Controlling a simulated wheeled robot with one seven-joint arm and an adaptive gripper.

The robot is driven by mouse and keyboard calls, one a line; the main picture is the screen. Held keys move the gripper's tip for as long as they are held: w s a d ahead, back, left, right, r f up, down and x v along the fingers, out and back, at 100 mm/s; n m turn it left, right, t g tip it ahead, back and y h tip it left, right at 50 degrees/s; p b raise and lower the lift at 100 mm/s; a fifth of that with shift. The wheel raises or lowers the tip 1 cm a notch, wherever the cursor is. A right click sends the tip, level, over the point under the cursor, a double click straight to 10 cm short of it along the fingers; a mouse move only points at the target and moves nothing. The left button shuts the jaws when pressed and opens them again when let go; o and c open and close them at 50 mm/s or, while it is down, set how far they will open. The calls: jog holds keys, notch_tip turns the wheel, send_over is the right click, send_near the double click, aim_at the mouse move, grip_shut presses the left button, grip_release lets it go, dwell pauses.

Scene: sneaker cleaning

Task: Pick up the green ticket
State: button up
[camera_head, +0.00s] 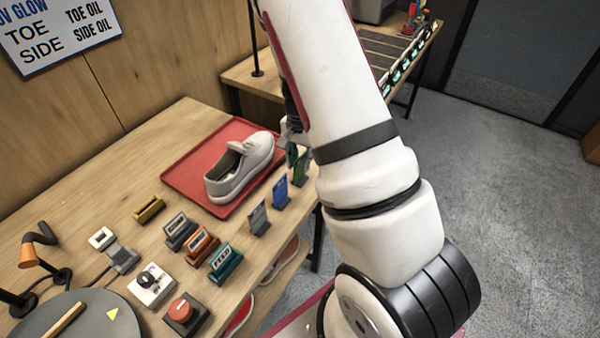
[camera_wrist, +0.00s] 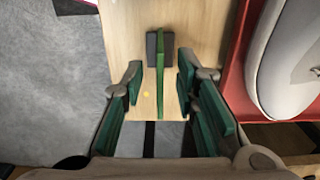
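The green ticket (camera_wrist: 160,66) stands upright in a small dark holder (camera_wrist: 152,46) and shows nearly edge-on in the wrist view. In the head view the green ticket (camera_head: 299,168) is at the table's right edge, partly hidden by my arm. My gripper (camera_wrist: 160,83) is open, with one green-padded finger on each side of the ticket. Gaps show between the ticket and both fingers. In the head view my gripper is mostly hidden behind my arm.
A blue ticket (camera_head: 280,191) and a grey ticket (camera_head: 258,217) stand nearby along the table edge. A red tray (camera_head: 183,176) with a white shoe (camera_head: 240,166) lies beside them. Labelled blocks, including a teal one (camera_head: 225,262), and a red button (camera_head: 184,310) stand nearer.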

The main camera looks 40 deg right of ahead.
grip_shut()
jog(key=shift+r, duration=0.15)
